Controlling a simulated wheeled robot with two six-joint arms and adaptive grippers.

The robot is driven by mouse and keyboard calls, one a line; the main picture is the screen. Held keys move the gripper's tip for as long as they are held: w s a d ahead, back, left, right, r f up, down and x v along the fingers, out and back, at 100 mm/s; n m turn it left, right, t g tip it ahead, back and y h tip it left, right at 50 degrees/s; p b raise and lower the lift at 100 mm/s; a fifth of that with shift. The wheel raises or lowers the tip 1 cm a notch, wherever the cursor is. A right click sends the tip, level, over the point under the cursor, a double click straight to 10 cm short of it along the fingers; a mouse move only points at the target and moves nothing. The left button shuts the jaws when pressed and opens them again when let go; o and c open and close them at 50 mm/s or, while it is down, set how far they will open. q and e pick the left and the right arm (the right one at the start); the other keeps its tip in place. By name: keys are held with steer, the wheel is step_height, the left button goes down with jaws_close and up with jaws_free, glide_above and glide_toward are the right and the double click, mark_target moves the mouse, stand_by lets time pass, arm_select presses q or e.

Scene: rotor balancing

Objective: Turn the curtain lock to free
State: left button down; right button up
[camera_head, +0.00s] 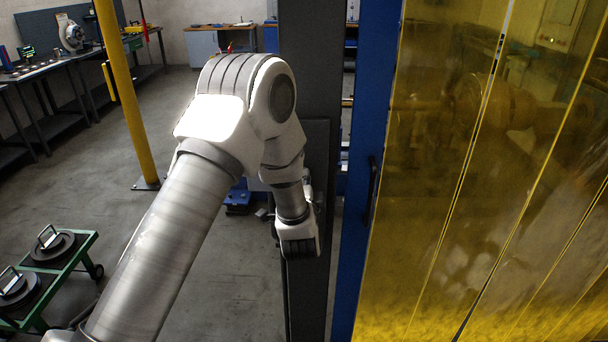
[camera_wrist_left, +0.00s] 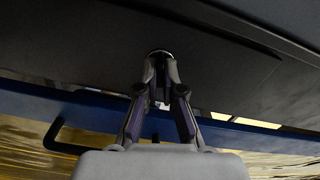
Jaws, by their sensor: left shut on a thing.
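My left gripper (camera_wrist_left: 160,72) reaches up to a dark panel on the grey post in the left wrist view. Its fingers are closed on a small round fitting (camera_wrist_left: 159,52), which looks like the curtain lock. The fingertips hide most of it, so its turn position cannot be told. In the head view my left arm comes in from the left, and the wrist hides the fingers and the lock against the dark grey post (camera_head: 312,60). The yellow see-through curtain (camera_head: 480,200) stands to the right, in a blue frame (camera_head: 370,90). My right gripper is not in view.
A black handle (camera_head: 372,185) is on the blue frame, close to my wrist; it also shows in the left wrist view (camera_wrist_left: 58,142). A green cart (camera_head: 60,285) with discs stands at lower left. A yellow pole (camera_head: 128,100) and workbenches stand behind. The floor between is mostly clear.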

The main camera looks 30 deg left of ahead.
arm_select(q)
steer(key=shift+m+p, duration=0.5)
steer(key=shift+m, duration=0.9)
steer(key=shift+f, duration=0.15)
steer(key=c, duration=1.3)
jaws_free()
steer(key=shift+d, duration=0.1)
steer(key=v, duration=1.2)
